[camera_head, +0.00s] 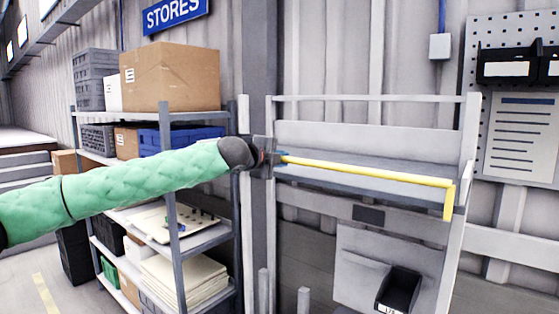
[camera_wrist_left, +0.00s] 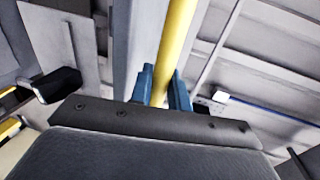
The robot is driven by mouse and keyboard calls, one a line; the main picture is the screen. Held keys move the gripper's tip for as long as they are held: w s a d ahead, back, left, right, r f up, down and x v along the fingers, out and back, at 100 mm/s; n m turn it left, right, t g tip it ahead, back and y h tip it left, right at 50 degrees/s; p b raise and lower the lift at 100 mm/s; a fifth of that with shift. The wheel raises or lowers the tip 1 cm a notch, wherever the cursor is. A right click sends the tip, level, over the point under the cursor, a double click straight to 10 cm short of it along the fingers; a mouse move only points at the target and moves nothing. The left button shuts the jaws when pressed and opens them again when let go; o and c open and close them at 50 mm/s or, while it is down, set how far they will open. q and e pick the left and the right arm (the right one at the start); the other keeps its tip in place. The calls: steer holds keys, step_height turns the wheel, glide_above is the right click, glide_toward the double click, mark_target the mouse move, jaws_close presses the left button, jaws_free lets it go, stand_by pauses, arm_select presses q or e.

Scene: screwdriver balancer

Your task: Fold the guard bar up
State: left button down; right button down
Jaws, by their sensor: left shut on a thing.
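The guard bar (camera_head: 370,172) is a yellow bar that runs across the front of a grey frame in the head view, nearly level and sloping slightly down to the right. Its right end has a short piece pointing down. My left gripper (camera_head: 283,159) is at the bar's left end, with its blue fingers shut on it. In the left wrist view the yellow bar (camera_wrist_left: 178,40) passes between the two blue fingers of the left gripper (camera_wrist_left: 163,88). My right gripper is not in view.
A grey shelf unit (camera_head: 172,190) with boxes and crates stands left of the frame, below my left arm. A black bin (camera_head: 398,290) sits low on the frame's panel. A pegboard (camera_head: 515,30) with bins hangs at the right. The space above the bar looks open up to the top rail.

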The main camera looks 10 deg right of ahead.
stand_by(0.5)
arm_select(q)
steer(key=c, duration=1.5)
jaws_free()
steer(key=shift+d, duration=0.1)
steer(key=shift+o, duration=0.6)
steer(key=shift+w+d, duration=0.1)
steer(key=shift+d, duration=0.05)
